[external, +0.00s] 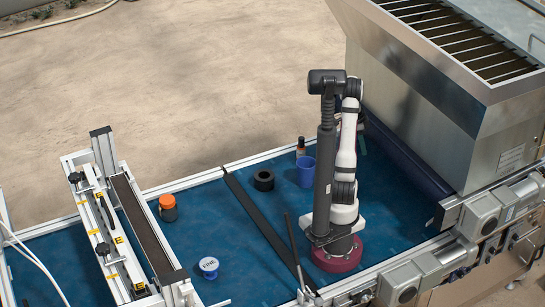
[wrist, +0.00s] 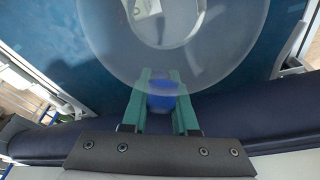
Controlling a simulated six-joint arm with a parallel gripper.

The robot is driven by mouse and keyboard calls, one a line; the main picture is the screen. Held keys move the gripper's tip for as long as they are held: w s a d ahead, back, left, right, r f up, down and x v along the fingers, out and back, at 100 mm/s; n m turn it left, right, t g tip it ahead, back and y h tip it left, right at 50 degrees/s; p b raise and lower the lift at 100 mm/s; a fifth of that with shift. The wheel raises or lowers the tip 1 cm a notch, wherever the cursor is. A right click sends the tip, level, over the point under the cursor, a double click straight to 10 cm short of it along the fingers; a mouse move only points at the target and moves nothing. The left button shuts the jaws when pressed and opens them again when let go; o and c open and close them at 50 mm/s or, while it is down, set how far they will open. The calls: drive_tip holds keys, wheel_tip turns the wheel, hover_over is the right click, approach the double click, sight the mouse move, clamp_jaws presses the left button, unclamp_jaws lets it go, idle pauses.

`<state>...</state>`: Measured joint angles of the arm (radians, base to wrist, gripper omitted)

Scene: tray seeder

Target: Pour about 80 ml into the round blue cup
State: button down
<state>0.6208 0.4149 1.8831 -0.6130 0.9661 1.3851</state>
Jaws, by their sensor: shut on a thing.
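The round blue cup (external: 306,172) stands upright on the blue bed, just left of my arm, in the external view. Its inside cannot be made out. In the wrist view my gripper (wrist: 160,78) has green fingers closed around a blurred blue part (wrist: 162,97). A large, translucent round thing (wrist: 105,42) with a pale central opening fills the view beyond the fingertips. It appears to belong to what I hold, but I cannot tell for sure. In the external view my gripper and its load are mostly hidden behind my arm.
A dark bottle (external: 301,147) stands behind the cup, and a black ring (external: 264,180) lies to its left. An orange-lidded jar (external: 168,207) and a white-topped tub (external: 208,266) are farther left. A black bar (external: 262,222) crosses the bed. A metal hopper (external: 420,100) rises at right.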

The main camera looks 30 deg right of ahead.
drive_tip(key=shift+w+a+r+g+h, duration=0.25)
drive_tip(key=shift+a+r+g+h, duration=0.1)
drive_tip(key=shift+a+h, duration=0.2)
drive_tip(key=shift+w+a+r+g+h, duration=0.25)
drive_tip(key=shift+a+r+h, duration=0.1)
drive_tip(key=shift+a+h, duration=0.2)
drive_tip(key=shift+w+a+r+g+h, duration=0.2)
drive_tip(key=shift+a+r+g+h, duration=0.05)
drive_tip(key=shift+a+r+h, duration=0.25)
drive_tip(key=shift+w+a+r+g+h, duration=0.2)
drive_tip(key=shift+a+r+g+h, duration=0.15)
drive_tip(key=shift+r, duration=0.25)
drive_tip(key=shift+w+a+r+g+h, duration=0.2)
drive_tip(key=shift+a+g+h, duration=0.15)
drive_tip(key=shift+h, duration=0.45)
drive_tip(key=shift+w+a+r+g+h, duration=0.15)
drive_tip(key=shift+a+g+h, duration=0.2)
drive_tip(key=shift+h, duration=0.4)
drive_tip(key=shift+w+a+g+h, duration=0.3)
drive_tip(key=shift+a+h, duration=0.3)
drive_tip(key=shift+h, duration=0.2)
drive_tip(key=shift+w+a+r+g+h+p, duration=0.2)
drive_tip(key=shift+a+r+h+p, duration=0.2)
drive_tip(key=shift+r+h, duration=0.05)
drive_tip(key=shift+w+a+r+g+h+p, duration=0.2)
drive_tip(key=shift+a+r+h+p, duration=0.15)
drive_tip(key=shift+a+r+h, duration=0.1)
